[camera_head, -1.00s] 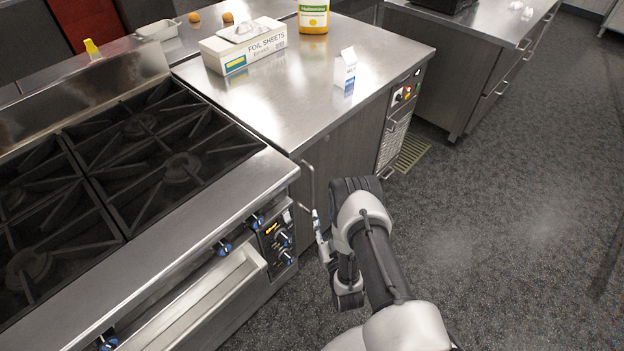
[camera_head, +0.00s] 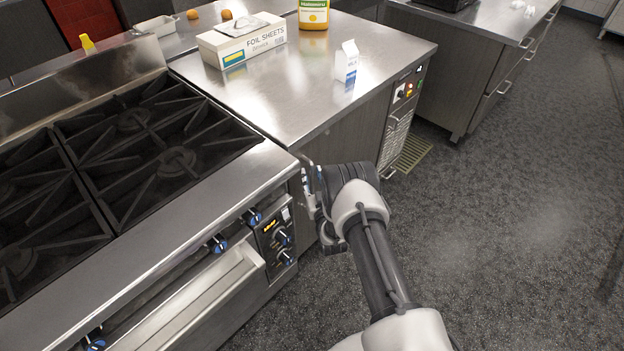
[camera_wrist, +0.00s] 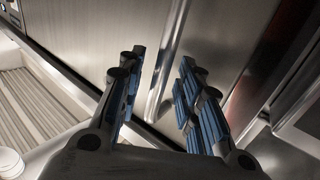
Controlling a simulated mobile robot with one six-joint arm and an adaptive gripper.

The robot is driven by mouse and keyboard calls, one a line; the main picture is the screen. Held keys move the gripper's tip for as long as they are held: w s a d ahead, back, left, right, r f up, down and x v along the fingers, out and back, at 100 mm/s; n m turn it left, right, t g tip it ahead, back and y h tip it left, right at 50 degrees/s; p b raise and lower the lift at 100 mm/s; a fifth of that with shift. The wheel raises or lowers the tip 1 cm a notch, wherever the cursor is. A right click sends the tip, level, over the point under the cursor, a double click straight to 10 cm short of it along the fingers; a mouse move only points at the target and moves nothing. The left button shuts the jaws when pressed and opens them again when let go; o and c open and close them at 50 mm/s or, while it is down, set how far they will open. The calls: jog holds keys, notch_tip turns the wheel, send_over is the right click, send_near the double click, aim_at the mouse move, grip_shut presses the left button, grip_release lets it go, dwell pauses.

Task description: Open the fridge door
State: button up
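The fridge is the under-counter unit with a grey door (camera_head: 347,132), beside the stove; the door looks closed. Its upright metal handle (camera_wrist: 168,62) shows in the wrist view, running down between my two fingers. My gripper (camera_head: 308,188) is at the door's left side, close to the handle, in the head view. In the wrist view my gripper (camera_wrist: 158,83) is open, with blue pads on both sides of the bar. I cannot tell whether a pad touches it. My wrist hides the lower door in the head view.
The stove (camera_head: 165,165) with blue knobs and a tray ledge stands close to the left of my gripper. A foil box (camera_head: 243,42), a milk carton (camera_head: 346,61) and a yellow-orange container (camera_head: 313,14) stand on the counter. The floor (camera_head: 500,220) to the right is clear.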

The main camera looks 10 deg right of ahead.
jog(key=shift+w, duration=0.45)
jog(key=shift+c, duration=0.3)
grip_shut()
